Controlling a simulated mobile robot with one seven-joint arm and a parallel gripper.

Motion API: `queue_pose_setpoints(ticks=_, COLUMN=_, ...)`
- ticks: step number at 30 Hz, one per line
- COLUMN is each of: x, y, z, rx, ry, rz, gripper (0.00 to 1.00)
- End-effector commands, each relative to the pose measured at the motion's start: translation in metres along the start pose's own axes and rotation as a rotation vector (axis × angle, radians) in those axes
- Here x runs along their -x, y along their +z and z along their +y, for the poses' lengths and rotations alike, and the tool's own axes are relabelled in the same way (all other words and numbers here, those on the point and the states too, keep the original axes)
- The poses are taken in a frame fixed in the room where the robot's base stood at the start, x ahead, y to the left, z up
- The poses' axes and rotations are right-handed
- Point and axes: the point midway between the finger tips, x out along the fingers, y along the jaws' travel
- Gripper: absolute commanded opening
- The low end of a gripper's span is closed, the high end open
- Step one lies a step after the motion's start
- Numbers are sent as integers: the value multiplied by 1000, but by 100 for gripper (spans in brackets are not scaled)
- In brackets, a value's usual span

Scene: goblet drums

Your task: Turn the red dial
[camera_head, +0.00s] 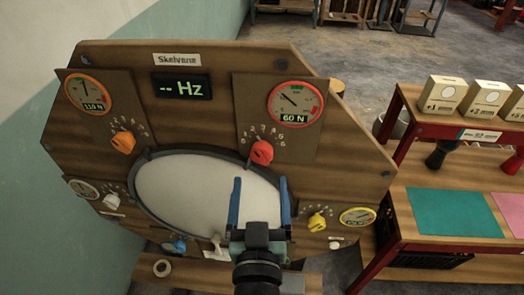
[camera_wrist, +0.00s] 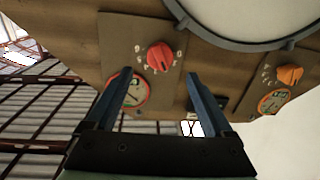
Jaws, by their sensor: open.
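The red dial (camera_head: 262,152) sits on the wooden panel's upper right, below a red-rimmed gauge (camera_head: 295,103) that reads 60 N. White numbers stand around the dial. My gripper (camera_wrist: 165,82) shows in the wrist view too.
An orange dial (camera_head: 123,141), a yellow dial (camera_head: 317,222), a white dial (camera_head: 111,200) and a blue dial (camera_head: 179,245) are on the same panel. The round drum skin (camera_head: 185,190) has a raised dark rim. A shelf (camera_head: 432,190) with boxes stands to the right.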

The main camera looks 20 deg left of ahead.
Motion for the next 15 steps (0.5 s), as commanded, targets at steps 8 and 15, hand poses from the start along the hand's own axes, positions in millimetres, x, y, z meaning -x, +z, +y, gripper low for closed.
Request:
queue_pose_setpoints(ticks=8, x=-50, y=-4, z=0, rx=0, ry=0, rz=1, gripper=86)
queue_pose_setpoints(ticks=15, x=-71, y=-1, z=0, rx=0, ry=0, rz=-1, gripper=86)
